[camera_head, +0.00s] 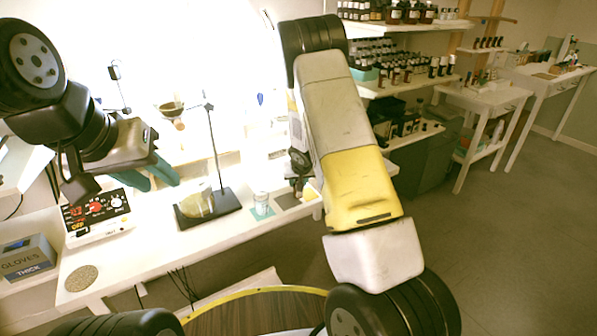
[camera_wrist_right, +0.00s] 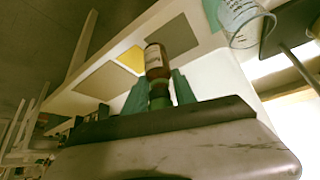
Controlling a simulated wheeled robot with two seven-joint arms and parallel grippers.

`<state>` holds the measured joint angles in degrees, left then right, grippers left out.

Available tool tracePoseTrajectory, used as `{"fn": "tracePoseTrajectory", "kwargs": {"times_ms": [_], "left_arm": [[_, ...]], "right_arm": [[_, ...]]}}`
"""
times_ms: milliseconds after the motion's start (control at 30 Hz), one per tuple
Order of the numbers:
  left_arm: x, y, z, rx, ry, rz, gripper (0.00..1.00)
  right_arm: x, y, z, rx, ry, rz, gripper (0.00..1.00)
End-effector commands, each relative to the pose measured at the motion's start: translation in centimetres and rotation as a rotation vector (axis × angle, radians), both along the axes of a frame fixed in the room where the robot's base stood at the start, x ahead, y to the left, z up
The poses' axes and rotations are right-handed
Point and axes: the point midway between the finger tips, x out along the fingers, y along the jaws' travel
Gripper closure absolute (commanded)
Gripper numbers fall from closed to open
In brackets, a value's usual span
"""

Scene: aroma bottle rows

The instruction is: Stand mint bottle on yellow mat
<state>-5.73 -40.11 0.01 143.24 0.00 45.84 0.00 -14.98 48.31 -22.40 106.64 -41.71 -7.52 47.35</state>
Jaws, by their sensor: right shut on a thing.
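My right gripper (camera_wrist_right: 159,93) is shut on a small brown bottle (camera_wrist_right: 156,62) with a pale label and a green neck or cap. The label is too small to read, so I cannot confirm it is mint. The bottle's base points away from the gripper, toward the table. The yellow mat (camera_wrist_right: 131,60) shows partly behind the bottle; in the head view (camera_head: 308,195) it lies at the table's right end. I cannot tell whether bottle and mat touch. In the head view my right forearm hides most of that gripper. My left gripper (camera_head: 152,180) is open and empty above the table.
A glass beaker (camera_head: 261,199) stands on a teal mat nearby. A dark-based stand (camera_head: 222,210) and a hotplate-like device (camera_head: 98,215) are further left. Bottle shelves (camera_head: 400,80) stand behind on the right.

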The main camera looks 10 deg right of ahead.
Motion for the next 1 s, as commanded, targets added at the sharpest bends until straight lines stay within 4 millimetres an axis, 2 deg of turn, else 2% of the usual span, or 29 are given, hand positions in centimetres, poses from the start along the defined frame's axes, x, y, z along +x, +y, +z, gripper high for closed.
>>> {"fn": "tracePoseTrajectory", "kwargs": {"times_ms": [100, 200, 400, 633, 800, 1000], "left_arm": [[0.0, 0.0, 0.0, 0.000, 0.000, 0.000, 0.64], [0.0, 0.0, 0.0, 0.000, 0.000, 0.000, 0.64], [0.0, 0.0, 0.0, 0.000, 0.000, 0.000, 0.64], [0.0, 0.0, 0.0, 0.000, 0.000, 0.000, 0.64], [0.0, 0.0, 0.0, 0.000, 0.000, 0.000, 0.64], [0.0, 0.0, 0.0, 0.000, 0.000, 0.000, 0.64]], "right_arm": [[2.0, -2.1, -0.2, 0.001, -0.002, -0.006, 1.00], [3.3, -3.2, -0.4, 0.002, -0.001, -0.006, 1.00], [5.0, -4.6, -0.7, 0.001, 0.000, 0.000, 1.00], [5.8, -5.4, -0.7, 0.000, -0.001, -0.002, 1.00], [5.6, -5.1, -3.6, -0.003, 0.004, 0.004, 1.00], [5.7, -5.2, -4.2, 0.000, 0.000, 0.000, 1.00]]}}
